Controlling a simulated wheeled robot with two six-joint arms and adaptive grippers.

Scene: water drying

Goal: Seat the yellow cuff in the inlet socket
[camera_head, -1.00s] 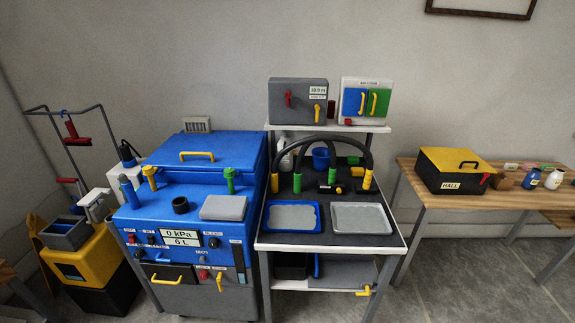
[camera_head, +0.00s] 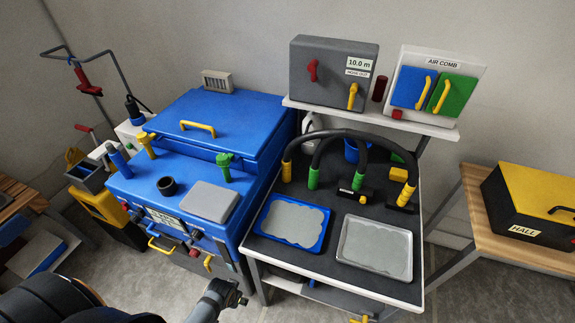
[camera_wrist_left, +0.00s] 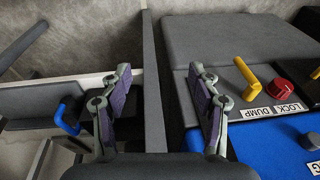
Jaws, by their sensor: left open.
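On the black-topped table, a larger black hose arch ends in a yellow cuff (camera_head: 287,171) at left and another yellow cuff (camera_head: 405,196) at right, by a black block. A smaller hose has green cuffs (camera_head: 313,179). I cannot tell which yellow cuff is meant. A black round socket (camera_head: 167,186) stands open on top of the blue machine (camera_head: 130,187); whether it is the inlet socket is not readable. My left gripper (camera_wrist_left: 160,92) is open and empty, near the machine's front right, low and well away from the cuffs. My right gripper is not in view.
A blue tray (camera_head: 265,240) and a white tray (camera_head: 345,262) lie at the table's front. A shelf with a grey box (camera_head: 330,78) and a comb panel stands behind. The wrist view shows the LOCK/DUMP panel (camera_wrist_left: 270,108) beside the right finger.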

